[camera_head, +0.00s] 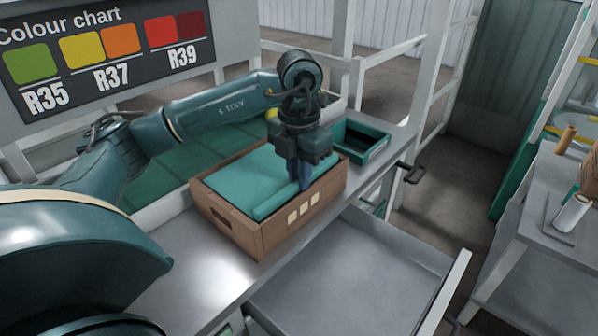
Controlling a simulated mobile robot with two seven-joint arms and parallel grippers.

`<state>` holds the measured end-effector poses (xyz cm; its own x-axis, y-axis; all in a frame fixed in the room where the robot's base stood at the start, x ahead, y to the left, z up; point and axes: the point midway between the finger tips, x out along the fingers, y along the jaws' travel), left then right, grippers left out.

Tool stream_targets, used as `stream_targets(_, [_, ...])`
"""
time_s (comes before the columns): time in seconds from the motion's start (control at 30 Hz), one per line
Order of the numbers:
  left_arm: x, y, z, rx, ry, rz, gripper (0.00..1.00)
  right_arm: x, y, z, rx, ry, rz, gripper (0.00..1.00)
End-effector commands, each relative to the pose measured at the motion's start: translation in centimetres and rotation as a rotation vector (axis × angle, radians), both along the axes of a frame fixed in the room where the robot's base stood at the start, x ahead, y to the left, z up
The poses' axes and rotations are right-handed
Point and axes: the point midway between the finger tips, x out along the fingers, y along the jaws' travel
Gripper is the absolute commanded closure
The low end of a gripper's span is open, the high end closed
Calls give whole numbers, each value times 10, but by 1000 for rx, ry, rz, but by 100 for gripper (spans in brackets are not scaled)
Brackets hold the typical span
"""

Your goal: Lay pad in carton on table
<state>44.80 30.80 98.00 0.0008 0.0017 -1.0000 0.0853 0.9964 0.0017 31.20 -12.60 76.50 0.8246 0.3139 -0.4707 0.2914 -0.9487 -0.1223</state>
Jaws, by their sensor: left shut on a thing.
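The brown cardboard carton (268,239) stands open on the grey table (188,254), with hand slots and pale labels on its sides. The teal pad (243,182) lies within the carton's opening and covers most of it. Its front edge looks raised like a rolled or folded strip. My left gripper (304,185) points down over the right part of the carton, with its fingers at the pad's right end, shut on the pad. The grip itself is partly hidden by the fingers. My right gripper is out of view.
A green crate (375,155) stands behind the carton at right. A grey tray-like surface (345,275) lies in front. A side bench at right holds a white roll (571,214). A colour chart board (110,50) stands at back left.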

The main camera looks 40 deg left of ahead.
Motion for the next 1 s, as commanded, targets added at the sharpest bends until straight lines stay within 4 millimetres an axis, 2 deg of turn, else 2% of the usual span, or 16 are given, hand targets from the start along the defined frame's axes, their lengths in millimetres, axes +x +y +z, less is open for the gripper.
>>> stream_targets(0.07, [0,0,0,0,0,0,100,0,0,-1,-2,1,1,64])
stream_targets(0.1, [0,0,0,0,0,0,81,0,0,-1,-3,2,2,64])
stream_targets(0.4, [0,0,0,0,0,0,59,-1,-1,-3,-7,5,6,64])
stream_targets(0.53, [0,0,0,0,0,0,59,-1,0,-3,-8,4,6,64])
stream_targets(0.7, [0,0,0,0,0,0,73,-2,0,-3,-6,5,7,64])
stream_targets(1.0, [0,0,0,0,0,0,74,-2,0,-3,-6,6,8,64])
